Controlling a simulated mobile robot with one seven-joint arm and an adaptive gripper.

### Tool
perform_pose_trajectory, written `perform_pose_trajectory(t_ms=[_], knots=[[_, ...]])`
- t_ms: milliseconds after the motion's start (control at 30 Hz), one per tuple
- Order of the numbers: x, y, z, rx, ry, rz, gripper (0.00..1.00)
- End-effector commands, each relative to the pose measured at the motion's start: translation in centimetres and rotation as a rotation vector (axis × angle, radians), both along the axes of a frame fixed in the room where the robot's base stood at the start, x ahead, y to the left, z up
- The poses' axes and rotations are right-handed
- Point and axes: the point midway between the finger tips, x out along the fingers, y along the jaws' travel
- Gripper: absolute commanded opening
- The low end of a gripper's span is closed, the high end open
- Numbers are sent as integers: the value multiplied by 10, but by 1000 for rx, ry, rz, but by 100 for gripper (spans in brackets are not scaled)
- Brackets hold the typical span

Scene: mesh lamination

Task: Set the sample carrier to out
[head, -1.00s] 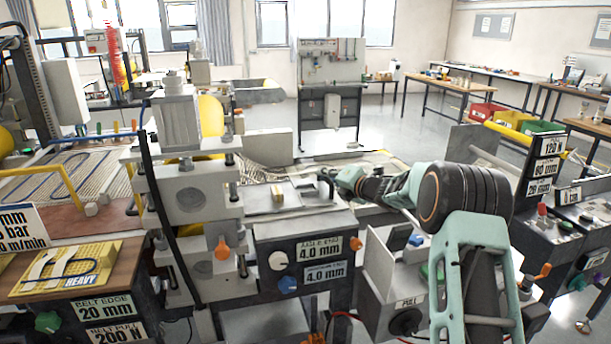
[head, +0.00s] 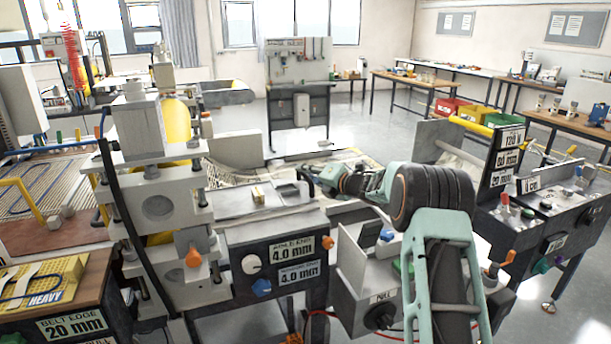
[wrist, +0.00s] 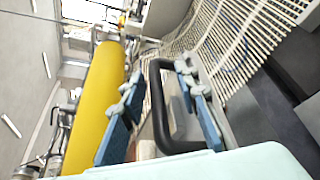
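A low grey slide (head: 285,196) with a small yellow block (head: 258,195) lies on top of the dark unit with the two 4.0 mm displays; it looks like the sample carrier. My gripper (head: 306,176) is at the right end of this unit's top in the head view, small and partly hidden by my arm. In the wrist view a black bow handle (wrist: 160,105) stands between the two blue-padded fingers of my gripper (wrist: 165,115). The fingers are apart, with gaps visible beside the handle. How the handle joins the slide is hidden.
A tall grey press column (head: 160,205) stands left of the slide. A grey box marked PULL (head: 350,295) is below my arm. A yellow roller (wrist: 98,95) and a pale mesh belt (wrist: 235,40) are close to the gripper in the wrist view.

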Motion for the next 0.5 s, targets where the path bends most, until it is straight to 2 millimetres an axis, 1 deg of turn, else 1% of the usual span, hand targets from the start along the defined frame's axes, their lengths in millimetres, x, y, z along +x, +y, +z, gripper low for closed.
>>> perform_pose_trajectory(t_ms=[267,367,500], knots=[[-2,2,0,1,0,4,29],[-7,-2,2,1,0,5,29],[-23,-13,7,1,0,3,29]])
